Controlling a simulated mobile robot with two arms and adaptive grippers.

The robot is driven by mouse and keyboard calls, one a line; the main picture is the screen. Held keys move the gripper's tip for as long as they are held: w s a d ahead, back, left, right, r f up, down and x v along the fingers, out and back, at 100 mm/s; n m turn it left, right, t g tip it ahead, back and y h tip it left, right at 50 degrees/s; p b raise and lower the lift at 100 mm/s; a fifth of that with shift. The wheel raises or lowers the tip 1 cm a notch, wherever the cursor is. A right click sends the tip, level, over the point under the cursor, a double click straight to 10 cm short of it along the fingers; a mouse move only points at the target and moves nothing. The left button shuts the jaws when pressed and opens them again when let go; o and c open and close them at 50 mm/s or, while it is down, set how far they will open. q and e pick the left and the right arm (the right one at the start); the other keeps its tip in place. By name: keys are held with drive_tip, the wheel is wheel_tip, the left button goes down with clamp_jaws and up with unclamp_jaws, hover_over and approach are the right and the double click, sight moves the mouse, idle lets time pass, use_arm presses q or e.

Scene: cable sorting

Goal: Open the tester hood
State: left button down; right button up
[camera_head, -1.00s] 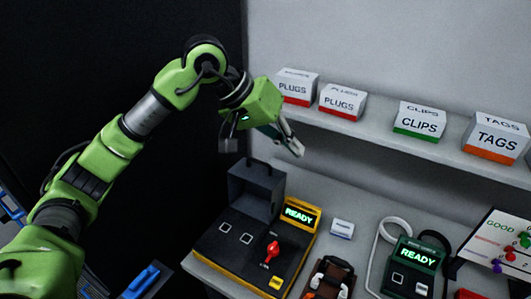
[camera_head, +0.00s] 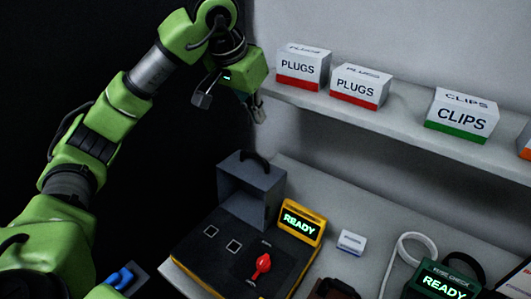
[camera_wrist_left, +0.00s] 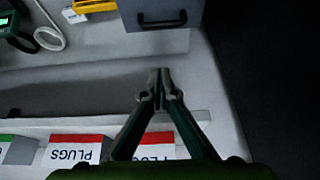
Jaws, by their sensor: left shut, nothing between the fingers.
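The tester (camera_head: 218,258) is a black box with yellow trim, a red lever (camera_head: 262,265) and a lit READY display (camera_head: 299,224). Its grey hood (camera_head: 262,205) stands raised at the rear, its hollow side facing front, with a dark handle on top. Two square sockets on the deck are uncovered. My left gripper (camera_head: 258,110) is above the hood, clear of it. In the left wrist view, its fingers (camera_wrist_left: 160,78) meet at the tips with nothing between them, and the hood (camera_wrist_left: 190,14) shows beyond them. My right gripper is not in view.
A shelf above the bench holds two PLUGS boxes (camera_head: 355,87) and a CLIPS box (camera_head: 460,116). A small white box (camera_head: 351,242) lies right of the tester. A green READY device (camera_head: 443,283) and a pale looped cable (camera_head: 400,250) are further right.

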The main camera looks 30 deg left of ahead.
use_arm(q)
drive_tip(key=f, duration=0.1)
drive_tip(key=p, duration=0.5)
hover_over(260, 165)
drive_tip(key=shift+s+f, duration=0.1)
drive_tip(key=shift+f, duration=4.5)
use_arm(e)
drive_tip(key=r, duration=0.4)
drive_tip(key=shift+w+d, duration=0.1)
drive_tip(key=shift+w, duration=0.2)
use_arm(q)
drive_tip(key=shift+f, duration=0.1)
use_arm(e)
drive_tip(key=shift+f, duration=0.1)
